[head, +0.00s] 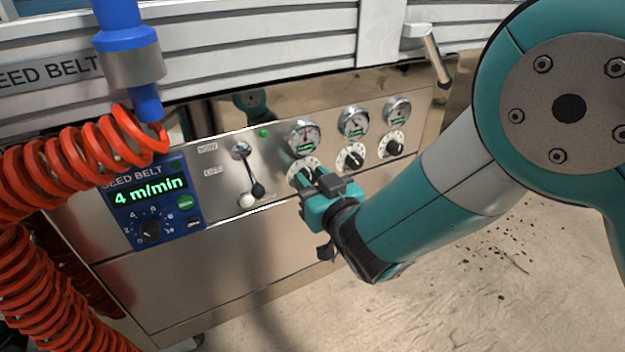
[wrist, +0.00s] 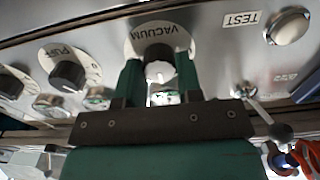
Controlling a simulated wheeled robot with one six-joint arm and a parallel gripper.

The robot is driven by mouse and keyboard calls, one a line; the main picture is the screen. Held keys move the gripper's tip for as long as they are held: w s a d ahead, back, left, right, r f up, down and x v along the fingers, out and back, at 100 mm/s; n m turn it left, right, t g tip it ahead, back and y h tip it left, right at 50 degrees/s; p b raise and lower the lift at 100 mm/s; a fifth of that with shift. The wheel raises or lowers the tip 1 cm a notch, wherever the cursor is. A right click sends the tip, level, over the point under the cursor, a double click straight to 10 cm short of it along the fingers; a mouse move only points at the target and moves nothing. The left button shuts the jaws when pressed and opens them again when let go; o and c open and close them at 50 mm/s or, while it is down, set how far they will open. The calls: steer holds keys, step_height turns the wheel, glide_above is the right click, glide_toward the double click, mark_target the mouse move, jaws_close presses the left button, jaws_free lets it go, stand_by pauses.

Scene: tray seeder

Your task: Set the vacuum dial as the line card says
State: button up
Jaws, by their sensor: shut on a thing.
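The vacuum dial (wrist: 160,47) is a black knob on a white round scale lettered VACUUM, shown upside down in the wrist view. My gripper (wrist: 159,72) has a green finger on each side of this knob and is shut on it. In the head view my gripper (head: 308,180) reaches the leftmost of three dials, and only part of its white scale (head: 295,169) shows there. A gauge (head: 304,136) with a green label sits above it; its reading is too small to tell. I cannot make out a line card in either view.
To the right are two more dials (head: 351,159) (head: 391,145) with gauges above; the wrist view shows one marked PUFF (wrist: 67,72). Left are a lever (head: 257,188), a TEST button (wrist: 287,27) and a blue seed belt panel (head: 153,206) reading 4 m/min. A red coiled hose (head: 70,150) hangs left.

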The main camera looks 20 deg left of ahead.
steer(key=shift+n+p, duration=1)
steer(key=shift+n, duration=1.9)
steer(key=shift+s, duration=0.1)
steer(key=o, duration=0.9)
steer(key=shift+o, duration=0.2)
